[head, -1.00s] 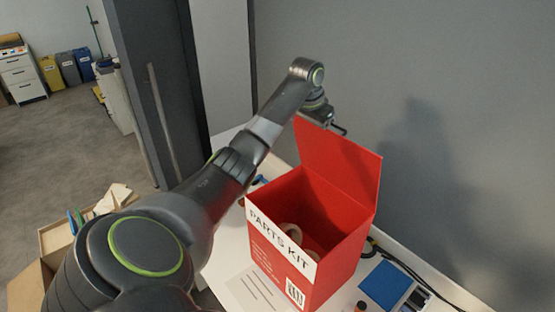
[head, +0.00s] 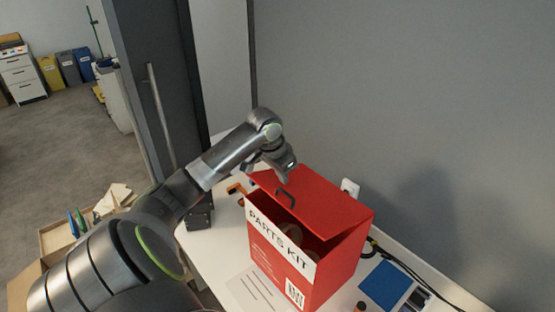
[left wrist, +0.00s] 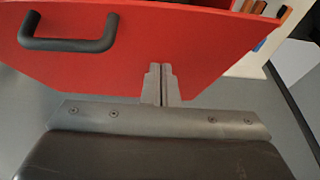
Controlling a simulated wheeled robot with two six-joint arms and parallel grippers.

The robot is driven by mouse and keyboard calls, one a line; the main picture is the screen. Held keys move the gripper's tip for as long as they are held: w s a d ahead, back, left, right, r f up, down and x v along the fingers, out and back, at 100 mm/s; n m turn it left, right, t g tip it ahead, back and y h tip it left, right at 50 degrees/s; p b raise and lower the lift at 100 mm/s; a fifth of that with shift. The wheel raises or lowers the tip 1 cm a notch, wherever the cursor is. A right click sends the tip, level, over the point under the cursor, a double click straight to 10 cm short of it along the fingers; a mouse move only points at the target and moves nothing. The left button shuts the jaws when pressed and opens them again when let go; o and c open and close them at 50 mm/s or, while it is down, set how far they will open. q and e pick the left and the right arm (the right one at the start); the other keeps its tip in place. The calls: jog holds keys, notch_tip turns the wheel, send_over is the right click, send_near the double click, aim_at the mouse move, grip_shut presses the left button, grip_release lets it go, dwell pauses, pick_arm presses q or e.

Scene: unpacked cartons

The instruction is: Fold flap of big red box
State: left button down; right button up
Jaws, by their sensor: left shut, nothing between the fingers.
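The big red box (head: 335,277) stands on the white table, with a white "PARTS KIT" label on its front. Its red flap (head: 325,201) is tilted down over the opening, leaving a gap at the front through which tan round items (head: 293,233) show. A dark handle (head: 285,198) sits on the flap; the handle is also in the left wrist view (left wrist: 68,44). My left gripper (head: 289,176) is shut and empty at the flap's upper face, close to or touching it; in the left wrist view its fingertips (left wrist: 161,68) lie against the red flap. My right gripper is not in view.
A blue item (head: 385,284) and a cable (head: 405,265) lie right of the box. A paper sheet (head: 254,289) lies in front of it. An orange-handled tool (head: 236,188) and a dark block (head: 199,216) are to its left. A grey wall stands behind.

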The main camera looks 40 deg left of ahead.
aim_at(276, 186)
pick_arm(q)
jog(key=f, duration=0.1)
jog(key=s+f, duration=0.1)
jog(key=f, duration=0.2)
jog(key=shift+s+f, duration=0.1)
jog(key=shift+s, duration=0.2)
jog(key=shift+f, duration=0.4)
jog(key=shift+w+a+r, duration=0.1)
jog(key=shift+r, duration=0.5)
notch_tip(276, 186, up, 10)
jog(key=shift+r, duration=0.1)
